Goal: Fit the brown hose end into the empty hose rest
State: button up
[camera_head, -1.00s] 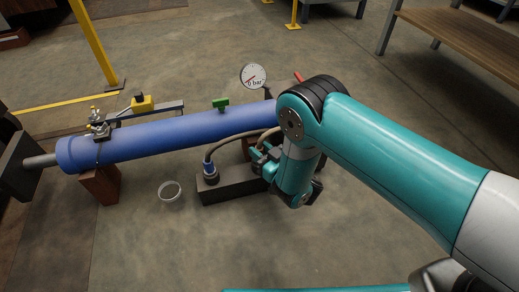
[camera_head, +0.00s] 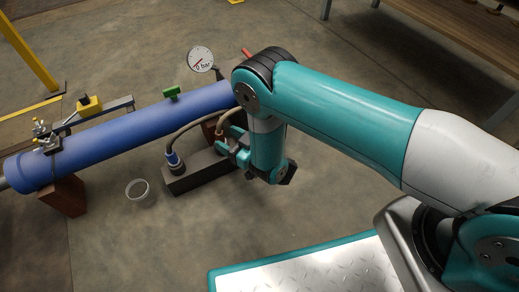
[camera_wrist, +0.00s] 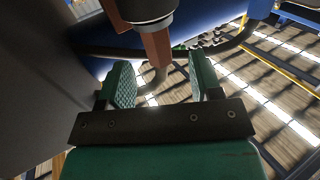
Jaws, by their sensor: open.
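A brown hose (camera_head: 226,114) arches down behind my gripper (camera_head: 231,143) in the head view; its lower end is largely hidden there. My gripper is open, its two green fingers apart, at the right part of a dark block (camera_head: 192,181). A grey-brown hose (camera_head: 187,128) with a blue-collared end (camera_head: 173,161) stands upright at the block's left part. An empty hose rest cannot be made out.
A blue cylinder (camera_head: 120,136) lies behind the block, on a brown support (camera_head: 63,196). It carries a green handle (camera_head: 172,93) and a yellow piece (camera_head: 89,105). A gauge (camera_head: 201,60) reads 0 bar.

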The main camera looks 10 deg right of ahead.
jog(key=p+v, duration=1.3)
jog(key=p, duration=0.5)
jog(key=shift+s+d, duration=0.3)
jog(key=shift+s, duration=0.1)
